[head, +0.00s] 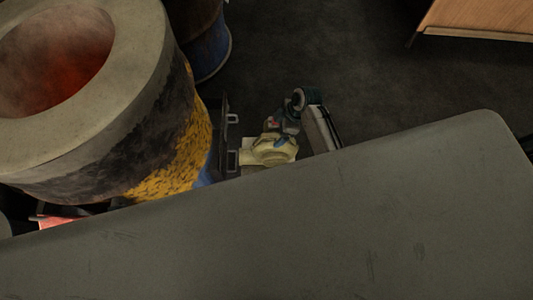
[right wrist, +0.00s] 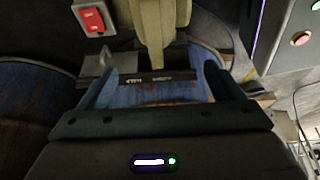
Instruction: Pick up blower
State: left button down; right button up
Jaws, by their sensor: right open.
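The pale yellow blower (head: 272,149) is low beside the barrel oven (head: 45,165) in the head view. In the right wrist view its beige body (right wrist: 158,22) comes down from the top and narrows between the finger lines. My right gripper (head: 284,122) is right at the blower, just above it in the head picture. In the right wrist view the right gripper (right wrist: 158,72) is open, with one finger on each side of the narrow part. I cannot tell whether the fingers touch it. My left gripper is not in view.
A red switch box (right wrist: 92,20) is left of the blower in the wrist view. A blue barrel (head: 209,52) stands behind the oven, whose mouth glows red. A wooden piece (head: 480,15) is at the top right. Dark floor (head: 370,75) is clear between.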

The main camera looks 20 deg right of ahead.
aim_at(267, 135)
jog(key=x, duration=0.2)
jog(key=shift+a+f, duration=0.2)
jog(key=shift+f, duration=0.2)
jog(key=x, duration=0.2)
jog(key=b+x, duration=0.1)
jog(key=x, duration=0.3)
jog(key=shift+w+b, duration=0.35)
jog(key=shift+r, duration=0.1)
jog(key=c, duration=1.3)
jog(key=shift+w+r, duration=0.3)
jog(key=shift+c, duration=0.8)
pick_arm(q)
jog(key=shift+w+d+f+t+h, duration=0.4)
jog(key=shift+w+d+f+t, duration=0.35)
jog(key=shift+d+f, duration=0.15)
